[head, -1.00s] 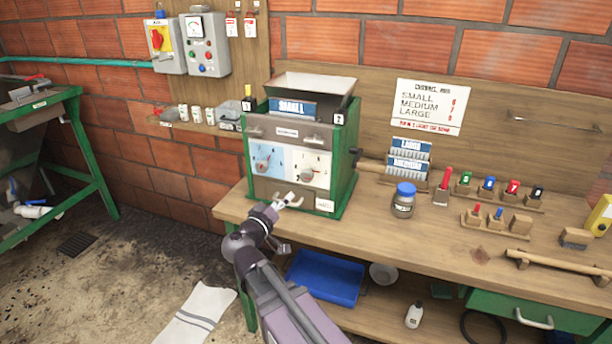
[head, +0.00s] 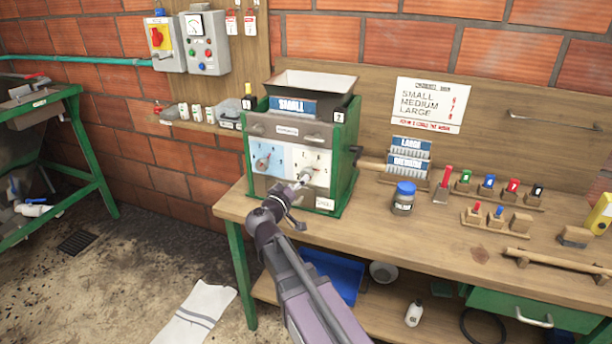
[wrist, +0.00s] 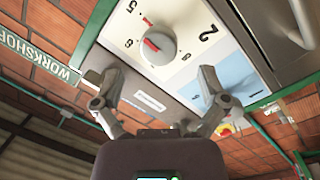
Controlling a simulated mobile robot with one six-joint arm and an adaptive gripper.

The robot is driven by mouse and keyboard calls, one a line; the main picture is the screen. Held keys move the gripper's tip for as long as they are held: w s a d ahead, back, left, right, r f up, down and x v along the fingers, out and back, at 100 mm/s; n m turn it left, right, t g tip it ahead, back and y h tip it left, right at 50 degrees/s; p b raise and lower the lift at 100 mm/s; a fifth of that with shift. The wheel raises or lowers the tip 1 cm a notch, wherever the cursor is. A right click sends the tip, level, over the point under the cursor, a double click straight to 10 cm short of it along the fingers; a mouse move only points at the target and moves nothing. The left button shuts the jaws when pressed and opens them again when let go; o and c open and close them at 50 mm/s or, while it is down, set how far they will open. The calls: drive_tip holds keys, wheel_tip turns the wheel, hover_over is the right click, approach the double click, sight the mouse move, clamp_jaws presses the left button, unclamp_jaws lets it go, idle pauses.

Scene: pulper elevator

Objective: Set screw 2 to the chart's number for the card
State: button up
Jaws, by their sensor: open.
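The green machine (head: 352,165) stands on the bench with a "SMALL" card (head: 292,106) at its top. Its front has a blue dial panel on the left (head: 262,158) and a white one on the right (head: 322,160). The white panel's round grey knob (wrist: 160,45) has a red pointer mark and printed numbers around it; the exact setting is unclear. My gripper (head: 302,184) is in front of the white panel's lower part. In the wrist view my gripper (wrist: 160,92) is open and empty, with the knob beyond its spread fingers. The wall chart (head: 430,105) lists SMALL, MEDIUM, LARGE with red numbers too small to read surely.
A rack of blue-labelled cards (head: 410,160) and a blue-lidded jar (head: 404,198) stand right of the machine. Several coloured-handled tools (head: 488,187) stand further right. A label plate (head: 325,204) is low on the machine's front.

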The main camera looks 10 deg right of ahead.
sight(308, 172)
drive_tip(key=shift+x, duration=2.65)
drive_tip(key=c, duration=1.1)
